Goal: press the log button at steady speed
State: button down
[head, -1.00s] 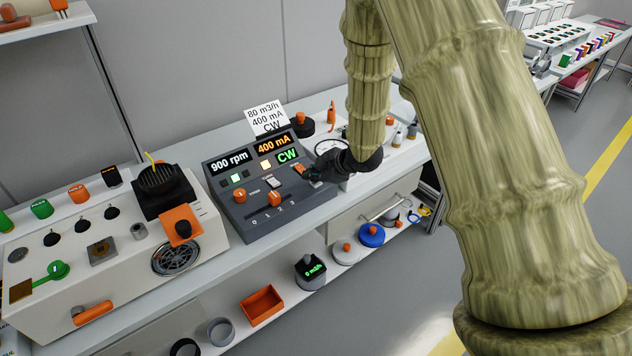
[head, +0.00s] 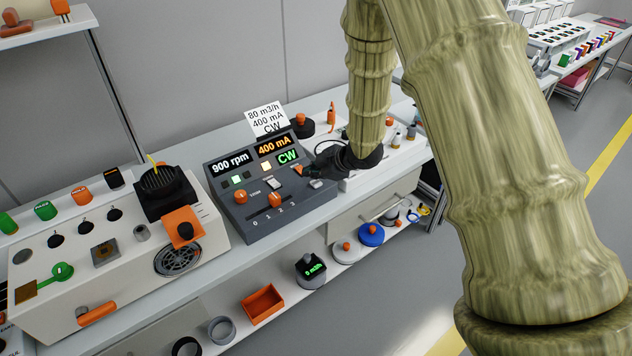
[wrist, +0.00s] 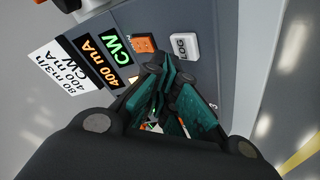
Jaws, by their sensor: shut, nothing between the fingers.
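The log button (wrist: 184,46) is a pale, rounded block marked LOG in the wrist view. It shows in the head view as a small light block (head: 316,184) at the right side of the dark grey console (head: 262,222). The console's displays read 900 rpm, 400 mA and CW. My gripper (wrist: 167,72) is shut and empty, its dark teal fingertips just beside the log button in the wrist view, apart from its visible face. In the head view my gripper (head: 308,169) is over the console's right edge, partly hidden by its own wrist.
An orange button (wrist: 144,44) sits beside the log button. A card (head: 268,118) reading 80 m3/h, 400 mA, CW stands behind the console. A white unit (head: 110,265) with an orange-topped part stands left. The bench front (head: 300,222) is clear.

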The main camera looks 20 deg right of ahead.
aim_at(314, 184)
jog(key=shift+r+p, duration=2.2)
jog(key=shift+r, duration=0.4)
jog(key=shift+f, duration=0.1)
